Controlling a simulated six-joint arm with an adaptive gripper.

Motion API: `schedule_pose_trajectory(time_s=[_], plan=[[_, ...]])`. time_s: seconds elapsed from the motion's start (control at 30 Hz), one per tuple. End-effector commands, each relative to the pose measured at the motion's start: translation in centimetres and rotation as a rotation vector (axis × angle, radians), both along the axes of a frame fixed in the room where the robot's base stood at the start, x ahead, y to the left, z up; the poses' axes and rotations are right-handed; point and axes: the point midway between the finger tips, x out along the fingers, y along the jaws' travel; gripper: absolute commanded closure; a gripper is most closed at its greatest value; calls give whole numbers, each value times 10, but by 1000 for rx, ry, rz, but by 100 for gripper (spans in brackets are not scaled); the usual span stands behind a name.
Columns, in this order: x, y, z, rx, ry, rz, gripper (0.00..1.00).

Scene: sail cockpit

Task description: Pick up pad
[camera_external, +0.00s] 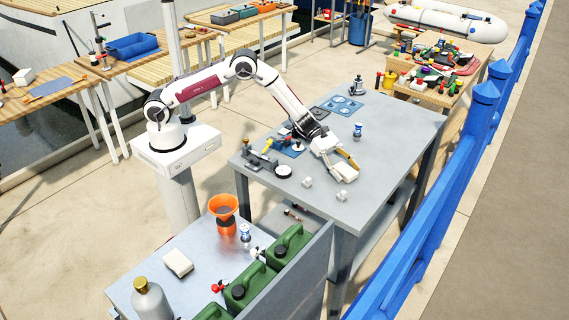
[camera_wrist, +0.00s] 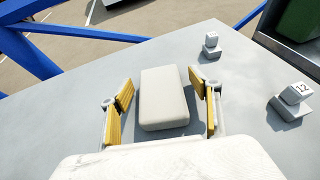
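The pad is a small off-white rounded block. It lies on the grey table in the wrist view (camera_wrist: 163,98), between the two yellow-lined fingers of my gripper (camera_wrist: 161,96). A gap shows on both sides, so the fingers stand beside the pad and do not appear to touch it. In the external view the pad (camera_external: 345,174) is near the front right edge of the table, with my gripper (camera_external: 342,164) reaching down at it. My gripper is open. My palm fills the bottom of the wrist view.
Two small white cubes (camera_external: 307,182) (camera_external: 342,197) stand near the pad on the grey table (camera_external: 395,125). A blue-and-white can (camera_external: 358,131) stands behind. A blue railing (camera_external: 440,190) runs along the right. Another off-white block (camera_external: 178,263) lies on the lower bench with green canisters (camera_external: 290,246).

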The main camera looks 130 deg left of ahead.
Motion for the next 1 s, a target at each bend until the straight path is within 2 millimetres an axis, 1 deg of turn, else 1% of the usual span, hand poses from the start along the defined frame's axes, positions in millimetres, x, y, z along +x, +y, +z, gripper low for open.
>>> schedule_pose_trajectory(time_s=[0.03, 0.13, 0.17, 0.5, 0.67, 0.87, 1.0], plan=[[0, 0, 0, 0, 0, 0, 48], [0, 0, 0, 0, 0, 0, 74], [0, 0, 0, 0, 0, 0, 76], [0, 0, 1, 0, 0, 0, 76], [0, 0, 6, 0, -1, 0, 76], [0, 0, 24, 1, -2, 1, 76], [0, 0, 43, 1, -3, 0, 76]])
